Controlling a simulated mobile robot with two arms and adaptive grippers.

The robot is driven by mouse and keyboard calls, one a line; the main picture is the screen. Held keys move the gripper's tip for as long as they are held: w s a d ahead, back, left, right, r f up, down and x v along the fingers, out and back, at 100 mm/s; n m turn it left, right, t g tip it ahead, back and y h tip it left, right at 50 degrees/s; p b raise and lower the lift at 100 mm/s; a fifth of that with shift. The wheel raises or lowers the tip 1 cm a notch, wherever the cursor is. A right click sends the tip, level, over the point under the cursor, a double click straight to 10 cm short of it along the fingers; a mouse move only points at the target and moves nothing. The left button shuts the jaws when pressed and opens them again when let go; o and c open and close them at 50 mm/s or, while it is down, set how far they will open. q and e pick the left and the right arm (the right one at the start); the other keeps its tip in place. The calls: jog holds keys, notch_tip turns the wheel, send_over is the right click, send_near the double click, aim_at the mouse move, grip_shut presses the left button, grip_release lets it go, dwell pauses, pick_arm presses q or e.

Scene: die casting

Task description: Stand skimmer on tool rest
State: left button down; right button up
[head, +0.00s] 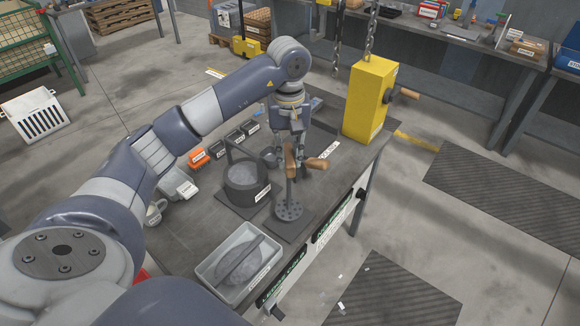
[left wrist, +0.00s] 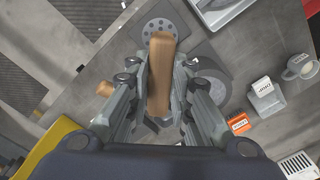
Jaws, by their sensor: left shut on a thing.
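The skimmer (head: 289,211) has a dark perforated disc, a thin upright stem and a wooden handle. My left gripper (head: 291,150) is above it, shut on the wooden handle (left wrist: 160,75), which lies between both fingers in the left wrist view. The skimmer stands about upright, its disc low over a dark square plate (head: 284,231) near the table's front edge. I cannot tell whether the disc touches the plate, or whether this plate is the tool rest. A second wooden handle (head: 317,165) juts out to the right behind the skimmer. My right gripper is out of view.
A dark pot (head: 245,184) with a raised handle stands left of the skimmer. A grey tray (head: 214,268) holding a grey object is at the front. An orange box (head: 199,158) and several dark boxes line the back. A yellow block (head: 368,100) hangs by chains at the right.

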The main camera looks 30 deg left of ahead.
aim_at(289, 185)
pick_arm(q)
notch_tip(289, 185, down, 4)
jog(key=shift+d+r+p, duration=0.1)
jog(key=shift+r+p, duration=0.05)
jog(key=shift+p, duration=0.6)
jog(key=shift+w+f, duration=0.1)
jog(key=shift+f, duration=0.2)
jog(key=shift+f, duration=0.15)
jog(key=c, duration=1.4)
grip_release()
jog(key=shift+c, duration=0.2)
